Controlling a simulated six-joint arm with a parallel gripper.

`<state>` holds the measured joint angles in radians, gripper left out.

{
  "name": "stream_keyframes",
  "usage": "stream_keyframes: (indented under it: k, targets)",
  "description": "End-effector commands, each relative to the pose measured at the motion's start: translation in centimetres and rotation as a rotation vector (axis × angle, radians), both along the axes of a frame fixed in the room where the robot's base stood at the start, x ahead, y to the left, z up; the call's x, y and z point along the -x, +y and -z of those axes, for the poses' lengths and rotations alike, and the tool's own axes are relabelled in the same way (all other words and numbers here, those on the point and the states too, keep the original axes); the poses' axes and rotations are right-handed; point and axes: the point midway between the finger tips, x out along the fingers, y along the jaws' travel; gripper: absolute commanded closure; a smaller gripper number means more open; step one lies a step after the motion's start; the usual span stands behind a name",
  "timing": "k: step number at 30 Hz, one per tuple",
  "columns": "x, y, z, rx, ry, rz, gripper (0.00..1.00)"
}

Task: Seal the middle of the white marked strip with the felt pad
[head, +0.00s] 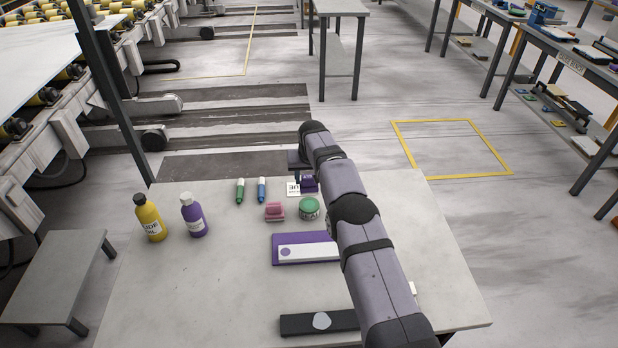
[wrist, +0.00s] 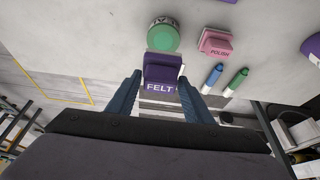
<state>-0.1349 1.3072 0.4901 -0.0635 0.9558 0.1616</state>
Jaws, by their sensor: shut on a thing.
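The purple felt pad (head: 309,184), labelled FELT, is at the far side of the slab in the head view. In the wrist view the felt pad (wrist: 163,72) sits between the two blue fingers of my gripper (wrist: 161,90), which is shut on it. I cannot tell whether the pad is clear of the slab. The white marked strip (head: 315,251) lies on a purple board (head: 277,237) nearer the front, apart from the pad. A purple round mark shows near the strip's left end. My arm hides the strip's right end.
A green tin (head: 309,208) and a pink polish block (head: 274,211) stand between pad and strip. A black board (head: 297,325) is in front.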

Motion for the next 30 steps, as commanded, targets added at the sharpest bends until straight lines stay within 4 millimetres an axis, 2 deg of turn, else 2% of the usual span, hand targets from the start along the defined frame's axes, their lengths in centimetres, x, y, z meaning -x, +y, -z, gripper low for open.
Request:
stream_keyframes:
  k: [8,21,30]
  targets:
    - [0.0,0.0,1.3,0.0,0.0,-0.001,0.72]
    - [0.0,0.0,4.9,0.0,0.0,-0.001,0.72]
    - [0.0,0.0,5.9,-0.001,-0.002,-0.001,0.72]
